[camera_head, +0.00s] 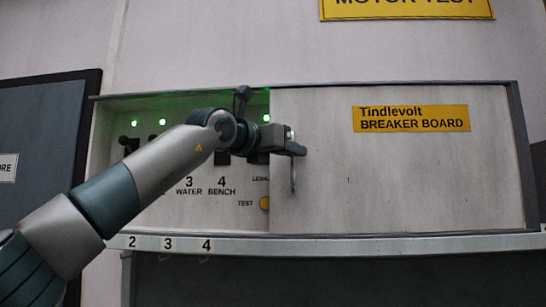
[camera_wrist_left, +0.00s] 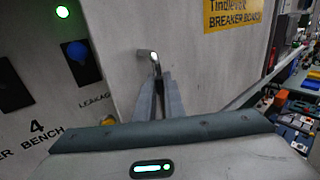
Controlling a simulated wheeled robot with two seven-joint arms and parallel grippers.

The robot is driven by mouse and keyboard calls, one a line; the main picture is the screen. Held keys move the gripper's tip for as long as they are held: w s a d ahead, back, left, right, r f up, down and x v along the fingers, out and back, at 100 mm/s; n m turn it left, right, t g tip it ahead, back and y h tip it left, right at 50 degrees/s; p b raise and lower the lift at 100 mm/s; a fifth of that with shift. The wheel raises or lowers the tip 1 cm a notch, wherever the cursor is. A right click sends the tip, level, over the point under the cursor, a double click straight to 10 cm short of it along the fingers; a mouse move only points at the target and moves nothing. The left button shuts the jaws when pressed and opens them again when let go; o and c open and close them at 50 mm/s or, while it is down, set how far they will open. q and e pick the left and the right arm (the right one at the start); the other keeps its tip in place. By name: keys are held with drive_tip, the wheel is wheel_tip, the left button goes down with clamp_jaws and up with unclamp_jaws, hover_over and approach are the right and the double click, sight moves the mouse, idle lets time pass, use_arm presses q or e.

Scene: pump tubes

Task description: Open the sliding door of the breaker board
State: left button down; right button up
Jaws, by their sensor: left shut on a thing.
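The breaker board's sliding door (camera_head: 400,185) is a pale panel with a yellow "Tindlevolt BREAKER BOARD" label. It covers the right part of the board, and the left part lies uncovered. The door's metal handle (camera_head: 293,175) stands upright near its left edge; it also shows in the left wrist view (camera_wrist_left: 154,57). My left gripper (camera_head: 297,149) is shut on the handle, its fingers (camera_wrist_left: 162,95) on either side of it. My left arm covers part of the uncovered switches. My right gripper is not in view.
The uncovered part holds switches, green lights and a yellow test button (camera_head: 264,203). A ledge (camera_head: 330,247) with numbers runs below the board. A dark-framed panel (camera_head: 40,130) is at the left. Shelves with small items (camera_wrist_left: 295,110) show at the right in the wrist view.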

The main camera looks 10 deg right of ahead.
use_arm(q)
drive_tip(key=shift+s+d+r, duration=0.1)
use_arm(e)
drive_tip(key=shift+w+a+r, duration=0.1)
use_arm(q)
drive_tip(key=c, duration=2.1)
unclamp_jaws()
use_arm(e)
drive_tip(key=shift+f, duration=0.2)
